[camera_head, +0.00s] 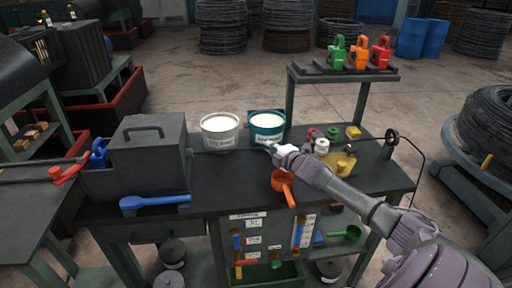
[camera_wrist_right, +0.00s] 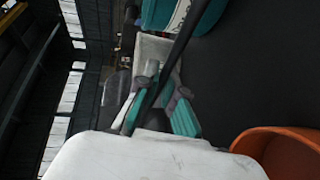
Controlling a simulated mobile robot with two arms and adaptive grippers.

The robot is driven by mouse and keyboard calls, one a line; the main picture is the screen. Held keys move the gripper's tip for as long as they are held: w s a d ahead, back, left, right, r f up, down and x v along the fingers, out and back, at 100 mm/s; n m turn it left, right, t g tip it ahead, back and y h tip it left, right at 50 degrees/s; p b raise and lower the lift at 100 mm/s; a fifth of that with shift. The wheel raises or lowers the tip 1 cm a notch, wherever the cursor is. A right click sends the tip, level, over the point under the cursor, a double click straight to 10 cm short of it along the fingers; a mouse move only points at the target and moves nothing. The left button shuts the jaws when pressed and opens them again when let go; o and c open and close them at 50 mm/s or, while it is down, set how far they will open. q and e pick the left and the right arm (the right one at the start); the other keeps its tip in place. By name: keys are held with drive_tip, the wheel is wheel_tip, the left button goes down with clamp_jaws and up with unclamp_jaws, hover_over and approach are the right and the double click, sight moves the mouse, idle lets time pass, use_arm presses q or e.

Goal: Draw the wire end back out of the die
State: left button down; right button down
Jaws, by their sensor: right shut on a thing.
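My right gripper (camera_head: 271,148) is over the middle of the dark bench, in front of the teal tub. In the right wrist view its teal-padded fingers (camera_wrist_right: 160,108) are shut on a dark wire (camera_wrist_right: 184,42) that runs between them. In the head view a thin wire (camera_head: 220,152) runs from the right side of the grey lidded box (camera_head: 150,150) toward the gripper. The die itself cannot be made out, nor where the wire's end lies. My left gripper is not in view.
A white tub (camera_head: 220,143) and a teal tub (camera_head: 266,140) stand behind the wire. An orange scoop (camera_head: 284,188) lies close in front of the gripper. A blue-handled tool (camera_head: 154,201) lies at the front left.

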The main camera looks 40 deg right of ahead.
drive_tip(key=shift+s+d, duration=0.3)
drive_tip(key=shift+d, duration=0.3)
drive_tip(key=shift+s+d, duration=0.2)
drive_tip(key=shift+d, duration=0.05)
drive_tip(key=shift+d+f, duration=0.1)
drive_tip(key=c, duration=1.3)
unclamp_jaws()
drive_tip(key=shift+s+a, duration=0.25)
drive_tip(key=shift+s, duration=0.3)
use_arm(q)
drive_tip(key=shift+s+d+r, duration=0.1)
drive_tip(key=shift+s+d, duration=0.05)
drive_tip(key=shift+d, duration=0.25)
use_arm(e)
drive_tip(key=v, duration=1.1)
